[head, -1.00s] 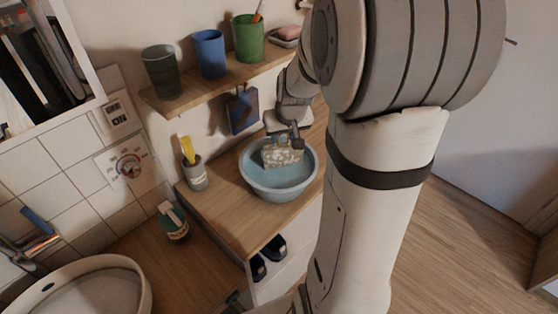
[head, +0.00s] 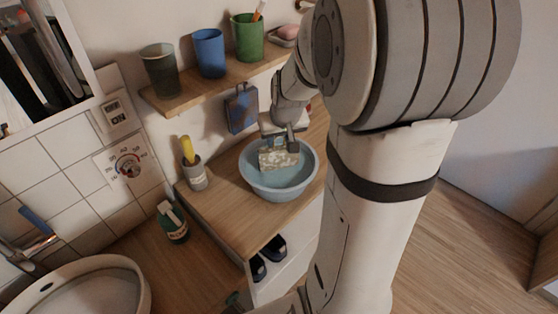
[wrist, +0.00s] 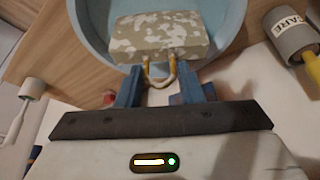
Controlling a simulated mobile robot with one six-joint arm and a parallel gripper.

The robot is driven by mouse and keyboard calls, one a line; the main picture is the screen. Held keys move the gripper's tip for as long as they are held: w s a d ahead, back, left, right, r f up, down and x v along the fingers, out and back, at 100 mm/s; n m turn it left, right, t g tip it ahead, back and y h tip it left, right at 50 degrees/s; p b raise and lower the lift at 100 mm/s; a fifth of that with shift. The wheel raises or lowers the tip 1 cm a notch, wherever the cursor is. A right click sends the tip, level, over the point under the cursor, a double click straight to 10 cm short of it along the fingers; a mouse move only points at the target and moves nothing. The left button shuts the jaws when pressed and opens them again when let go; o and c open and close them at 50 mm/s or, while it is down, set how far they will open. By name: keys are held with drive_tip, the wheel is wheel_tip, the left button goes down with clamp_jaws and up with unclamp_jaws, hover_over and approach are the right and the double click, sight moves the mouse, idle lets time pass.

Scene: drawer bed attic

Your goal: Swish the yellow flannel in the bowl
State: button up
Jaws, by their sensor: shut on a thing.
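The flannel (head: 278,160) shows as a dull yellow-beige, slab-like piece mottled with white patches, with a small yellowish loop at one edge. My gripper (head: 279,145) is shut on it at the loop, seen in the wrist view between the blue fingers (wrist: 159,80). The flannel (wrist: 160,36) is inside the blue bowl (head: 253,181), at or just above the pale blue water (head: 283,179); I cannot tell how far it dips in. The bowl rim (wrist: 84,22) also shows in the wrist view. The gripper hides the bowl's back rim.
A labelled grey pot (head: 196,179) with a yellow item stands left of the bowl. A green bottle (head: 172,222) stands lower left, near a white basin (head: 137,275). Above, a shelf (head: 225,80) carries several cups. A blue item (head: 241,108) hangs behind the bowl.

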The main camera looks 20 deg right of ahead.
drive_tip(key=shift+w+d, duration=0.2)
drive_tip(key=shift+d, duration=0.25)
drive_tip(key=shift+w+d, duration=0.2)
drive_tip(key=shift+d, duration=0.25)
drive_tip(key=shift+s+a+b, duration=0.2)
drive_tip(key=shift+a, duration=0.3)
drive_tip(key=shift+s+a+b, duration=0.2)
drive_tip(key=shift+a, duration=0.25)
drive_tip(key=shift+w+d, duration=0.2)
drive_tip(key=shift+d, duration=0.3)
drive_tip(key=shift+w+d, duration=0.2)
drive_tip(key=shift+d, duration=0.25)
drive_tip(key=shift+s+a+b, duration=0.2)
drive_tip(key=shift+a, duration=0.3)
drive_tip(key=shift+s+a+b, duration=0.2)
drive_tip(key=shift+a, duration=0.25)
drive_tip(key=shift+d, duration=0.15)
